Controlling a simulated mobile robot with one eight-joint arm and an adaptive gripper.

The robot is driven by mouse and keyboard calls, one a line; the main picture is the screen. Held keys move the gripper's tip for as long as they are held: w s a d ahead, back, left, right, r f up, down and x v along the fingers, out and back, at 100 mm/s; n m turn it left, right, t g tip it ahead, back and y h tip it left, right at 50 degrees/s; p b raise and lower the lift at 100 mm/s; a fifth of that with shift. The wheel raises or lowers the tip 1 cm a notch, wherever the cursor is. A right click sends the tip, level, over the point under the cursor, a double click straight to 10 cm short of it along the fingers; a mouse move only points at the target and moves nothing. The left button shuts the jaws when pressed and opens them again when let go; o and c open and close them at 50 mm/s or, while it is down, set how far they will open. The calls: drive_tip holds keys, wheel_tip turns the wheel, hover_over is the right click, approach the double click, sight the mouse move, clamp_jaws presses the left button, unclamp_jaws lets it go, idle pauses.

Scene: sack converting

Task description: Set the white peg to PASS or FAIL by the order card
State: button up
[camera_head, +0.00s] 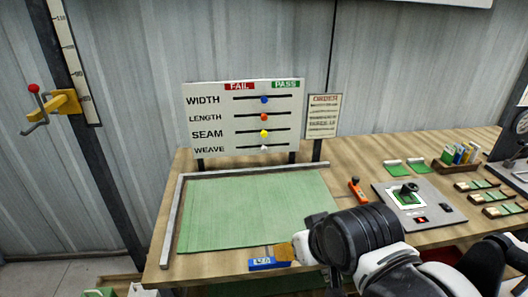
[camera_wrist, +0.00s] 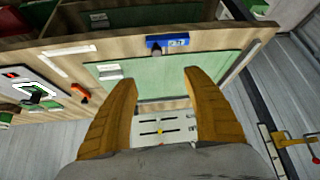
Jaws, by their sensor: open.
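The white peg (camera_head: 264,147) sits near the middle of the WEAVE slot, the bottom row of the white board (camera_head: 215,105). A red FAIL label is at the board's top left of centre and a green PASS label at its top right. The order card (camera_head: 323,115) hangs right of the board; its lines are too small to read. My gripper (camera_wrist: 156,76) is open and empty, with tan fingers. In the head view its tan tip (camera_head: 285,251) is over the bench's front edge, well apart from the board. The wrist view shows the board (camera_wrist: 178,128) upside down between the fingers.
Blue, orange and yellow pegs sit mid-slot in the rows above. A green sheet (camera_head: 255,210) lies flat before the board. A blue device (camera_head: 267,264) is at the front edge. An orange-handled tool (camera_head: 356,190) and grey plate (camera_head: 390,208) lie to the right.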

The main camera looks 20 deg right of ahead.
sight(265, 151)
drive_tip(key=shift+w+a+r, duration=0.1)
drive_tip(key=shift+w, duration=0.15)
drive_tip(key=shift+c, duration=0.8)
drive_tip(key=w+a+r+m+t+y, duration=0.15)
drive_tip(key=w+m, duration=0.25)
drive_tip(key=w, duration=0.6)
drive_tip(key=w+a+r+m+t+y, duration=0.1)
drive_tip(key=w+r+m+t, duration=0.2)
drive_tip(key=w, duration=0.7)
drive_tip(key=w+a+r+m+t+y, duration=0.1)
drive_tip(key=w+a+m+t+y, duration=0.3)
drive_tip(key=w, duration=0.6)
drive_tip(key=w+d+f+m+t+h, duration=0.2)
drive_tip(key=w+d+f+m+h, duration=0.6)
drive_tip(key=w+d+f+m, duration=0.6)
drive_tip(key=w+m+b, duration=0.1)
drive_tip(key=w, duration=0.1)
drive_tip(key=w+m+b, duration=0.1)
drive_tip(key=w, duration=0.1)
drive_tip(key=w+m+b, duration=0.1)
drive_tip(key=w, duration=0.2)
drive_tip(key=shift+d+f, duration=0.35)
drive_tip(key=shift+d, duration=0.05)
drive_tip(key=shift+w+r, duration=0.1)
drive_tip(key=shift+w, duration=0.55)
